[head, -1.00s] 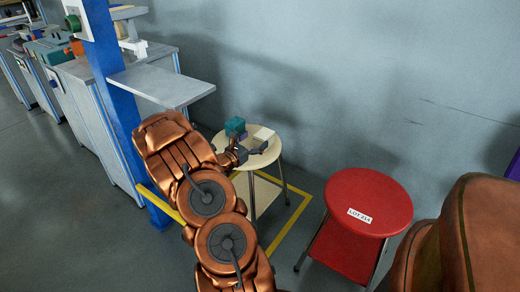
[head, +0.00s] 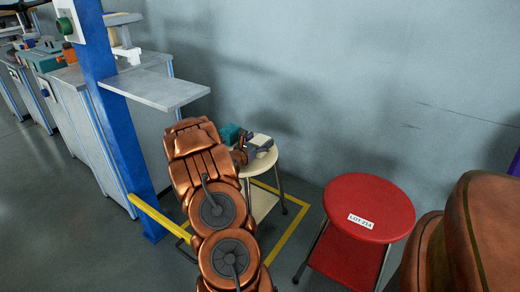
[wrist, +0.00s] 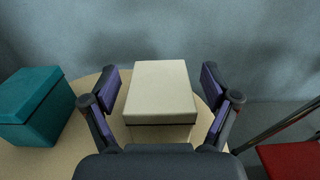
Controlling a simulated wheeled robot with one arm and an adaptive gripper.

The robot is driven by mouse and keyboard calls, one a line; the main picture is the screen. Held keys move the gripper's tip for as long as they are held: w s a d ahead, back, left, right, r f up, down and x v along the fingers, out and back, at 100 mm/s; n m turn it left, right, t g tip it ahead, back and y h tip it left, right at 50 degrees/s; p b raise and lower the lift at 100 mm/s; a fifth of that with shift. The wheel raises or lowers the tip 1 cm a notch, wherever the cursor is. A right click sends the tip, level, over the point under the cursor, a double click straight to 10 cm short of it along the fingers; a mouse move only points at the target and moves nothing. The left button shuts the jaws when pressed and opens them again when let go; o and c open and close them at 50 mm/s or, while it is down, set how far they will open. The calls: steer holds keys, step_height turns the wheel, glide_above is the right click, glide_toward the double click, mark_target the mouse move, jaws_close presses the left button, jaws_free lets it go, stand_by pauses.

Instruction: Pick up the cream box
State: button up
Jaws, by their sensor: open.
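The cream box (wrist: 160,88) sits on the round cream stool (wrist: 75,158), in the middle of the wrist view. It has a pale lid over a dark seam. My gripper (wrist: 164,85) is open, with one purple-padded finger on each side of the box. I see gaps between the fingers and the box sides. In the head view the box (head: 261,139) shows as a pale top just behind my gripper (head: 258,147), on the stool top (head: 262,165); my wrist and fingers cover part of it.
A teal box (wrist: 38,108) stands on the stool left of the cream box. A red stool (head: 368,205) with a label stands to the right. A grey shelf (head: 155,88) on a blue post (head: 105,100) is at left. A wall is close behind.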

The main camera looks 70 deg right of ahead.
steer(key=c, duration=1.4)
steer(key=shift+o, duration=0.2)
steer(key=shift+r, duration=0.1)
